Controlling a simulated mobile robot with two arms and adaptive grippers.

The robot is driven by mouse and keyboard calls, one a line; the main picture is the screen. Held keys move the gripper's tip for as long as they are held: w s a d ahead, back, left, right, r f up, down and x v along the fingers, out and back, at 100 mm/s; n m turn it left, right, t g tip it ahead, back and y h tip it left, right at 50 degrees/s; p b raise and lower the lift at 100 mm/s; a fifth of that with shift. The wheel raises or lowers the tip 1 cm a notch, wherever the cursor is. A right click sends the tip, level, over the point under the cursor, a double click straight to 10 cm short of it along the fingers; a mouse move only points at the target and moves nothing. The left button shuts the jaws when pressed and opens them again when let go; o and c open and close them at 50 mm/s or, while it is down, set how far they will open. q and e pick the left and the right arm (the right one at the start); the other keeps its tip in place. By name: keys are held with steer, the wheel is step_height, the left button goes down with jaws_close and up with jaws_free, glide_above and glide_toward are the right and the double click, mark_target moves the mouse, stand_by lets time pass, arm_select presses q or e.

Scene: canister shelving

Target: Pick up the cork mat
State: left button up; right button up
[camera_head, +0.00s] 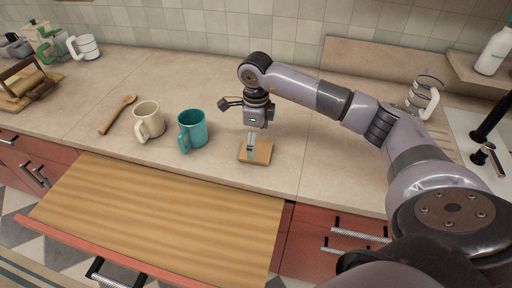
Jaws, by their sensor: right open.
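The cork mat (261,155) is a small tan square lying on the countertop near its front edge, right of the teal mug. My right gripper (251,142) points down over the mat, its fingertips at or just above the mat's upper left part. Whether they touch it cannot be told from this angle. The gripper is open and holds nothing that I can see. My left gripper is not in view.
A teal mug (192,130) and a cream mug (149,121) stand left of the mat. A wooden spoon (117,114) lies further left. A wooden pull-out board (160,212) extends below the counter's front edge. A striped mug (424,95) stands at right. Counter behind the mugs is clear.

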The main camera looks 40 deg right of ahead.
mark_target(256, 151)
steer(key=shift+f, duration=1.35)
steer(key=shift+c, duration=0.4)
steer(key=c, duration=1.2)
steer(key=shift+o, duration=0.2)
steer(key=shift+r, duration=0.15)
